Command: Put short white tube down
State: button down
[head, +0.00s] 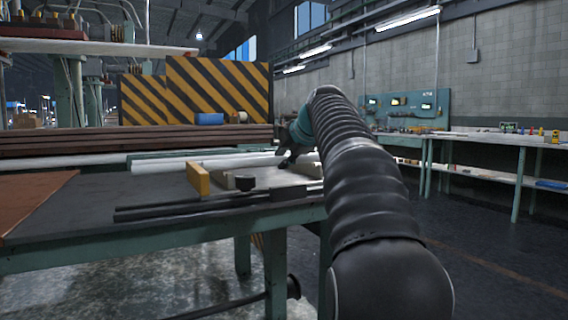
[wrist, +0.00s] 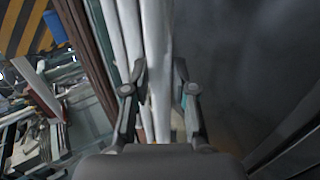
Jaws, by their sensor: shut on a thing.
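My gripper (head: 288,158) is low over the far side of the workbench (head: 150,225) in the head view. In the wrist view my gripper (wrist: 160,80) has its two fingers on either side of a white tube (wrist: 157,50) and is shut on it. The held tube runs away from me, up the picture. Another pale tube (wrist: 130,35) lies close along its left side. In the head view a white tube (head: 215,164) lies across the bench top, left of my gripper. I cannot tell how long the held tube is or whether it touches the bench.
A yellow block (head: 198,179) and dark rails (head: 200,207) are on the bench near my gripper. Stacked brown boards (head: 130,140) lie behind. A striped yellow-black barrier (head: 215,90) stands at the back. The bench's front left is mostly bare.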

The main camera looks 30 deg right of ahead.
jog(key=shift+f, duration=0.15)
jog(key=shift+f+b, duration=0.35)
jog(key=shift+f, duration=0.1)
jog(key=c, duration=0.9)
grip_release()
jog(key=shift+c, duration=0.2)
jog(key=shift+r, duration=0.35)
jog(key=p+v, duration=0.1)
jog(key=v, duration=1.1)
jog(key=shift+r, duration=0.2)
